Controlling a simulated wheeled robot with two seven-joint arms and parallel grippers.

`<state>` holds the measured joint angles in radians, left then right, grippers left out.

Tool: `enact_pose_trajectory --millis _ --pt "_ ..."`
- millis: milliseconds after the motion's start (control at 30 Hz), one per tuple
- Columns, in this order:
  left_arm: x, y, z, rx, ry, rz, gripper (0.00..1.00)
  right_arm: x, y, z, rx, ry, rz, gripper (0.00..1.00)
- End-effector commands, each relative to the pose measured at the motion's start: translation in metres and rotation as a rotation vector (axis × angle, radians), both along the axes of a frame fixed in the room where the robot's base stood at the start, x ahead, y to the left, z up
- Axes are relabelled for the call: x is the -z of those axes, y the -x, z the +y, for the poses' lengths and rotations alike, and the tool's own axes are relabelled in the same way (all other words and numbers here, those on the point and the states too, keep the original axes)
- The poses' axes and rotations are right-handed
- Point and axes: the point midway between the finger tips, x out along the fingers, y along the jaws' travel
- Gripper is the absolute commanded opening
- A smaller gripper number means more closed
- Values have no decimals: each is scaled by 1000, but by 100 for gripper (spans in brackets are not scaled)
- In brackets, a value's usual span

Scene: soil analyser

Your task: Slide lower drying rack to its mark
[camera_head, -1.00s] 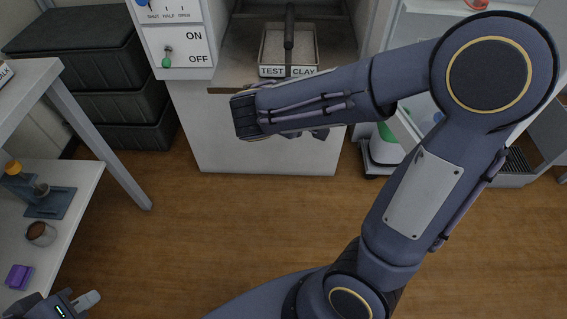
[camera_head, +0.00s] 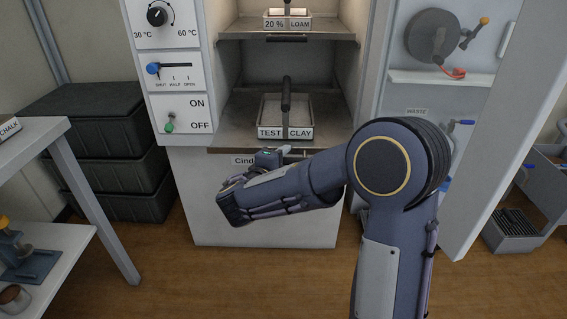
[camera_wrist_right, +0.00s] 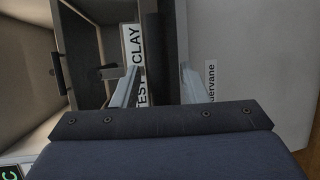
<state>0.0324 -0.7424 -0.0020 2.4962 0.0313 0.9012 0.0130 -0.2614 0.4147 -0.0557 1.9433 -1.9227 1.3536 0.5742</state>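The lower drying rack (camera_head: 237,128) is a flat metal shelf in the open oven. It bears a tray labelled TEST CLAY (camera_head: 285,132) with a dark upright handle. My right gripper (camera_head: 268,158) is at the rack's front edge, just above the Cindervane label; its fingertips are partly hidden in the head view. In the right wrist view the two fingers (camera_wrist_right: 158,88) stand apart, with a dark band of the rack front (camera_wrist_right: 160,40) showing between them. I cannot tell whether they touch it. I cannot make out a mark. My left gripper is out of view.
An upper rack (camera_head: 245,35) bears a 20 % LOAM tray (camera_head: 287,22). A control panel (camera_head: 185,88) with knob and switches is left of the opening. An open white door (camera_head: 484,180) stands right. Dark crates (camera_head: 110,170) and a white table (camera_head: 75,185) are at left.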

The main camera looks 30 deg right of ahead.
Motion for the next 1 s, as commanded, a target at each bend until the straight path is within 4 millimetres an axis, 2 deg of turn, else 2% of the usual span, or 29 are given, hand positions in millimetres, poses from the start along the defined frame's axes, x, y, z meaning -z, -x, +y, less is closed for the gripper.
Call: enact_pose_trajectory --millis 233,533,833,1000 --pt "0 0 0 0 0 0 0 0 0 -1 0 0 1 38" --pt "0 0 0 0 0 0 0 0 0 -1 0 0 1 0" --pt "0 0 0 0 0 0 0 1 -1 -1 0 0 1 0" --pt "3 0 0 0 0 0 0 1 -12 -8 2 0 1 0"
